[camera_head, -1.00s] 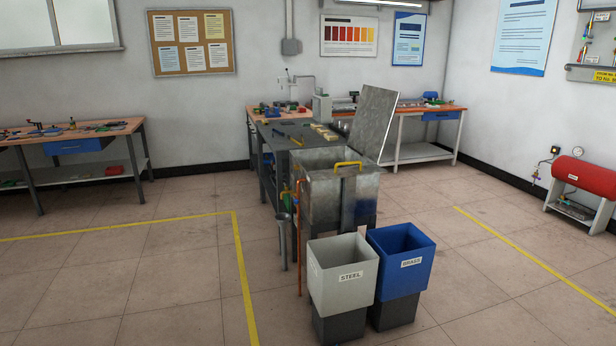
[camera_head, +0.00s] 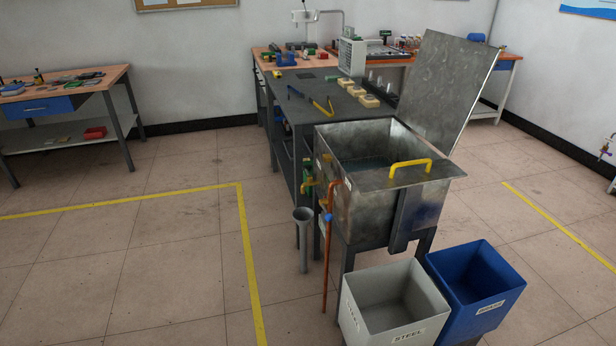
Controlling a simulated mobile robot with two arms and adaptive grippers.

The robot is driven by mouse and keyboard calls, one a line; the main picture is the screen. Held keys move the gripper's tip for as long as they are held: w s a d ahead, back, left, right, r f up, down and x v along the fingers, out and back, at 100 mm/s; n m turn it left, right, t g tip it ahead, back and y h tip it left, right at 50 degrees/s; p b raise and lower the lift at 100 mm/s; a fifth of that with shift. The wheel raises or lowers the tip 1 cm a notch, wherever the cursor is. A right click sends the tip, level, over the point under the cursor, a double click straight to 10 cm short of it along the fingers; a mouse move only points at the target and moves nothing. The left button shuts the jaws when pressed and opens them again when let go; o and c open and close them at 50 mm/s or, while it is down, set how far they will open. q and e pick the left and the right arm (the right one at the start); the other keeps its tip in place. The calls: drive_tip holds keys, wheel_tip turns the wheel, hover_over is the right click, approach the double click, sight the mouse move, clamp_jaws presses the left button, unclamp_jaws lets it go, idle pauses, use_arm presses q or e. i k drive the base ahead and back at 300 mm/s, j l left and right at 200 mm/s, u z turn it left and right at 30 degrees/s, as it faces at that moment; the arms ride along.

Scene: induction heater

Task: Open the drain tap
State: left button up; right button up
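A metal tank (camera_head: 385,205) with an open lid (camera_head: 445,92) stands at the end of the dark workbench. Small yellow fittings (camera_head: 308,188) stick out from the tank's left side, above a grey funnel-topped drain pipe (camera_head: 303,240). One of these looks like the drain tap, but it is too small to tell whether it is open or closed. A copper-orange pipe (camera_head: 331,255) with a blue part on it runs down beside the tank's left front corner. Neither of my grippers is in view.
A grey STEEL bin (camera_head: 392,320) and a blue BRASS bin (camera_head: 478,292) stand in front of the tank. The floor left of the drain pipe is clear, with a yellow line (camera_head: 246,250) across it. A side table (camera_head: 75,84) stands at the far left.

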sight(305, 167)
drive_tip(key=i+j+z, duration=0.1)
drive_tip(key=i+j, duration=0.3)
drive_tip(key=i+j+z, duration=0.1)
drive_tip(key=i+j, duration=0.25)
drive_tip(key=i+j+z, duration=0.1)
drive_tip(key=i+j, duration=0.3)
drive_tip(key=j, duration=0.15)
drive_tip(key=i+j+z, duration=0.15)
drive_tip(key=i+j, duration=0.2)
drive_tip(key=j, duration=0.15)
drive_tip(key=i+j+z, duration=0.1)
drive_tip(key=i+j, duration=0.2)
drive_tip(key=j, duration=0.2)
drive_tip(key=i+j+z, duration=0.1)
drive_tip(key=i+j, duration=0.2)
drive_tip(key=j, duration=0.25)
drive_tip(key=i+j+z, duration=0.1)
drive_tip(key=i+j, duration=0.2)
drive_tip(key=j, duration=0.3)
drive_tip(key=i+j+z, duration=0.1)
drive_tip(key=i+j, duration=0.15)
drive_tip(key=j, duration=0.35)
